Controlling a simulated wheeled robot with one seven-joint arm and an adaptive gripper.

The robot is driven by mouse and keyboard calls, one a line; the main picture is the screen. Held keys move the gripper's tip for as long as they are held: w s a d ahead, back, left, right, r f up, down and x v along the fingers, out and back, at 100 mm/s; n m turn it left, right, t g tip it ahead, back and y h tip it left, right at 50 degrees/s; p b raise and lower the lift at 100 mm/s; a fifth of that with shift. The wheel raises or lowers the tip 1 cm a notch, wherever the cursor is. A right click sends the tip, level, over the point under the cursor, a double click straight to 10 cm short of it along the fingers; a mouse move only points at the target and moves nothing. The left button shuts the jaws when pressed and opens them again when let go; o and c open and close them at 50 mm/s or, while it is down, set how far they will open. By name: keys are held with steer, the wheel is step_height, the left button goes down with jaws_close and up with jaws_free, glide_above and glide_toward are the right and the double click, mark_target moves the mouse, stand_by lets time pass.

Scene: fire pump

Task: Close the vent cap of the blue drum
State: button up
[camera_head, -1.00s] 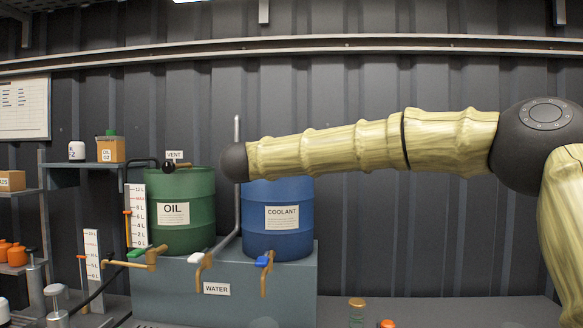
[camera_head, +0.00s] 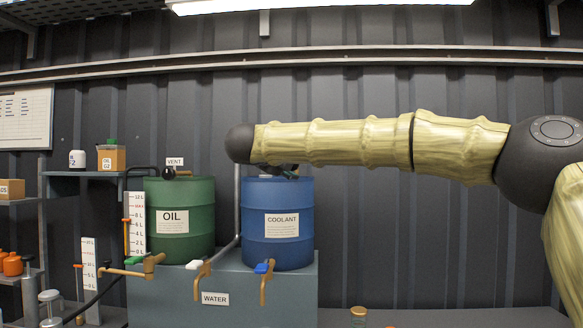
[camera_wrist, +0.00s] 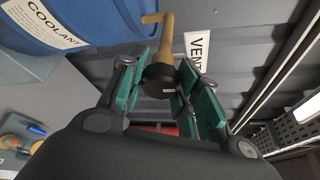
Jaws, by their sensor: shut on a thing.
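The blue drum (camera_head: 277,250), labelled COOLANT, stands upright on the grey stand, and part of its side shows in the wrist view (camera_wrist: 95,18). In the wrist view a dark round vent cap (camera_wrist: 160,78) sits between my gripper's teal pads, with a brass piece (camera_wrist: 167,38) extending from it beside a VENT label (camera_wrist: 197,52). My gripper (camera_wrist: 161,88) is shut on this cap. In the head view my gripper (camera_head: 285,170) shows only partly, just above the drum's top. My arm hides the cap there.
The green OIL drum (camera_head: 190,195) stands to the left, with its own dark vent piece (camera_head: 168,174) on top. A vertical grey pipe (camera_head: 237,205) runs between the drums. The wall right of the blue drum is clear.

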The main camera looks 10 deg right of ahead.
steer(key=shift+f, duration=0.2)
steer(key=o, duration=1)
steer(key=shift+r, duration=0.1)
steer(key=shift+o, duration=0.2)
steer(key=shift+s, duration=0.1)
steer(key=v, duration=1.1)
steer(key=shift+s+a+r, duration=0.15)
steer(key=shift+s+a, duration=0.15)
